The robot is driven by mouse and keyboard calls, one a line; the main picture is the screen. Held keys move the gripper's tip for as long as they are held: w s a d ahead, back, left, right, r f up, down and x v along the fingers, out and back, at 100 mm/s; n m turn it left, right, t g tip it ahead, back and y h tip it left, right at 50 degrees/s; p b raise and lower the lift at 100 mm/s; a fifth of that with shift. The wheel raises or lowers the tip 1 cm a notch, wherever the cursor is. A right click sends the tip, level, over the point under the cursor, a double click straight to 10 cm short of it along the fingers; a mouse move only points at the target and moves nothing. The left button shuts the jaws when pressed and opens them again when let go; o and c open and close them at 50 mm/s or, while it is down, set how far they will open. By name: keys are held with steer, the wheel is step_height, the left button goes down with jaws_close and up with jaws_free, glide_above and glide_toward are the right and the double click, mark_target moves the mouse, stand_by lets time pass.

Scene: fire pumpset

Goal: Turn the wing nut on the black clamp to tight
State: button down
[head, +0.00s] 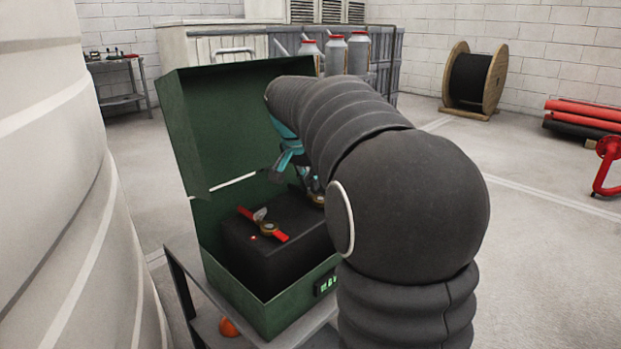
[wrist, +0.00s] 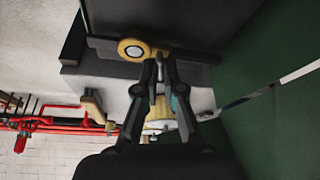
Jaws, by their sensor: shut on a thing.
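The black clamp (wrist: 185,57) shows in the wrist view as a dark bar with a brass ring (wrist: 134,49), against the black battery. My gripper (wrist: 160,78) is at the clamp, its two fingers close together and shut on the small grey wing nut (wrist: 160,100), just above a brass part. The fingers cover much of the nut, and how tight it is cannot be told. In the head view my arm hides most of the black clamp; part of my teal gripper (head: 287,160) shows over the battery (head: 262,262).
The battery sits in an open green box (head: 222,130) with its lid up behind. A red clamp (head: 266,226) with its own wing nut is at the battery's left. The box stands on a grey table (head: 185,285); a white tank wall (head: 50,180) is close at left.

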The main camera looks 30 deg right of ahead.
steer(key=shift+m+g, duration=0.3)
steer(key=shift+m, duration=0.3)
steer(key=c, duration=1.3)
jaws_free()
steer(key=v, duration=1.2)
steer(key=shift+w+a, duration=0.1)
steer(key=shift+a, duration=0.05)
